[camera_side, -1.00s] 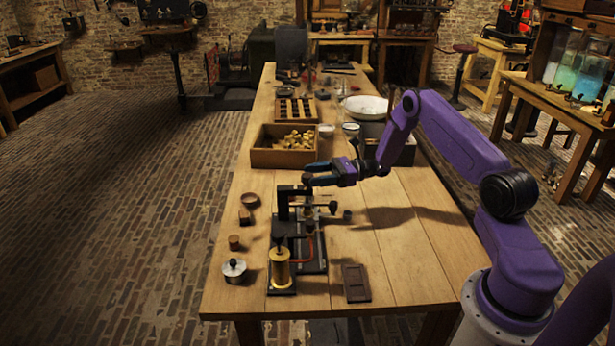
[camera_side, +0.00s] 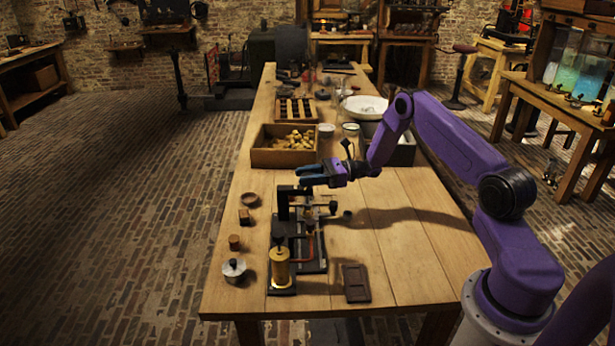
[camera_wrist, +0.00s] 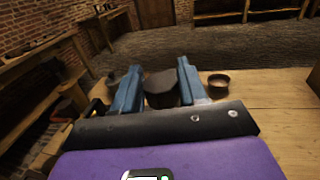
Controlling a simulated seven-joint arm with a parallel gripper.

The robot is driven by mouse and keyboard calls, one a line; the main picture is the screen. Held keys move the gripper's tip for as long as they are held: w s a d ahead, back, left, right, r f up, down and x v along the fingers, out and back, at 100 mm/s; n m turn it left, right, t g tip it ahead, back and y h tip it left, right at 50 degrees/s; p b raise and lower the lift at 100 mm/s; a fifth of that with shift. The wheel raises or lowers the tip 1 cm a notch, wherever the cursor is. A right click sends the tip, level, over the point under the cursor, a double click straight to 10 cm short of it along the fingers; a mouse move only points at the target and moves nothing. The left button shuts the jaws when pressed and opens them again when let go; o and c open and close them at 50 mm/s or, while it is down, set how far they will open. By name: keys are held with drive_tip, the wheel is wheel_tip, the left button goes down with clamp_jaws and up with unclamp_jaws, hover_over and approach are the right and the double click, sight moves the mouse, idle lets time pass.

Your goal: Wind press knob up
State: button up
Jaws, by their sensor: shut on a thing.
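The black press (camera_side: 283,208) stands on a dark base near the front of the table. My gripper (camera_side: 305,176) is at the top of the press. In the wrist view, the dark round press knob (camera_wrist: 161,88) sits between the two blue fingers of my gripper (camera_wrist: 160,82), and they are shut on it. In the side view, the fingers largely hide the knob. A brass cylinder (camera_side: 280,268) and a red-brown pipe (camera_side: 304,257) are on the same base in front of the press.
A wooden box of brass-coloured pieces (camera_side: 262,156) stands behind the press. A wooden ring (camera_side: 249,200), small wooden pieces and a metal-lidded pot (camera_side: 234,270) lie to the left. A dark brown slab (camera_side: 356,283) lies at front right. The table (camera_side: 410,260) right of the press is mostly clear.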

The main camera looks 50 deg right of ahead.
drive_tip(key=shift+n+g, duration=0.3)
drive_tip(key=shift+g, duration=0.1)
drive_tip(key=n+g+y, duration=0.2)
drive_tip(key=g, duration=0.1)
drive_tip(key=shift+n+g, duration=0.3)
drive_tip(key=shift+n, duration=0.1)
drive_tip(key=shift+n+g+y, duration=0.5)
drive_tip(key=shift+n+g, duration=0.9)
drive_tip(key=shift+g, duration=0.9)
drive_tip(key=shift+d+n+g, duration=0.1)
drive_tip(key=shift+n+g, duration=0.6)
drive_tip(key=shift+g, duration=0.4)
drive_tip(key=o, duration=0.9)
drive_tip(key=shift+o, duration=0.2)
drive_tip(key=shift+r, duration=0.15)
